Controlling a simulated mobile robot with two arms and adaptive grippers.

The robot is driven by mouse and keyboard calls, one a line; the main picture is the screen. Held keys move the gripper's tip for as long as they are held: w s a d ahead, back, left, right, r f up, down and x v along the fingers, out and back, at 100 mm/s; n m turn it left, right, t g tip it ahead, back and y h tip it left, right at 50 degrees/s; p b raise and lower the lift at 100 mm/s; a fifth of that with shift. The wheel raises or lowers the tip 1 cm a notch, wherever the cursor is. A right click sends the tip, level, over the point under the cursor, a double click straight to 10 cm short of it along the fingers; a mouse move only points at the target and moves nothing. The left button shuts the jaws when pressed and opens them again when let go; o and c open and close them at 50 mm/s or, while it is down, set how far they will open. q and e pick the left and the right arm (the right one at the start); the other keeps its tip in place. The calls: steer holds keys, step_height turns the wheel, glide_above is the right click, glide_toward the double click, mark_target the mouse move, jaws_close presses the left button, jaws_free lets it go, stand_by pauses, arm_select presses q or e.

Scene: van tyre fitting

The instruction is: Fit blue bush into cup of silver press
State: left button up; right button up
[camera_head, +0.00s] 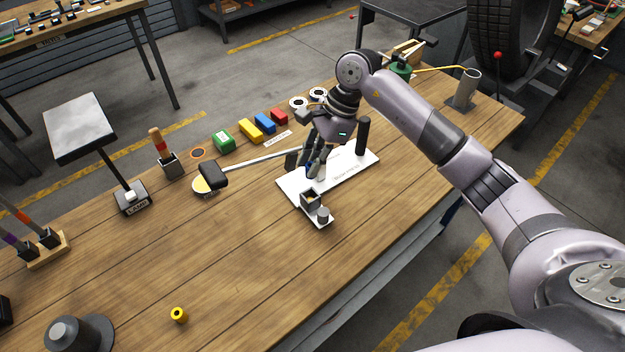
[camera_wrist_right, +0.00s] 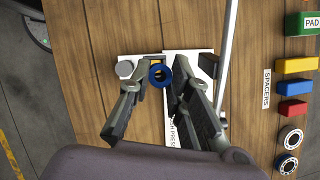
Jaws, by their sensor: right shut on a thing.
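The blue bush (camera_wrist_right: 160,85) shows as a ring in the right wrist view, between the fingertips of my right gripper (camera_wrist_right: 158,82). In the head view my right gripper (camera_head: 312,168) is shut on it, low over the white press plate (camera_head: 357,164). The plate carries dark upright posts and a long silver lever (camera_head: 262,159) reaching left. A small dark square holder (camera_head: 310,199) and a grey cylinder (camera_head: 323,215) stand at the plate's near end. I cannot make out the cup clearly; the gripper and bush cover that area. My left gripper is not in view.
Red, blue and yellow spacer blocks and a green block (camera_head: 224,140) line the back. A lamp (camera_head: 131,196) stands at left. A yellow bush (camera_head: 179,315) and a dark grey stepped object (camera_head: 78,334) are near the front left. The wooden bench (camera_head: 400,210) is clear around the press.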

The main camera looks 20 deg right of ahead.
mark_target(313, 190)
step_height(313, 190, down, 8)
steer(key=shift+f+p, duration=0.1)
steer(key=shift+p, duration=0.75)
steer(key=shift+f+b, duration=0.25)
steer(key=shift+b, duration=0.15)
steer(key=shift+s+f+b, duration=0.35)
steer(key=shift+f+b, duration=0.15)
steer(key=o, duration=0.6)
steer(key=shift+s, duration=0.1)
steer(key=shift+o, duration=1.1)
steer(key=shift+w+f, duration=0.1)
steer(key=shift+w, duration=0.1)
steer(key=shift+r, duration=0.2)
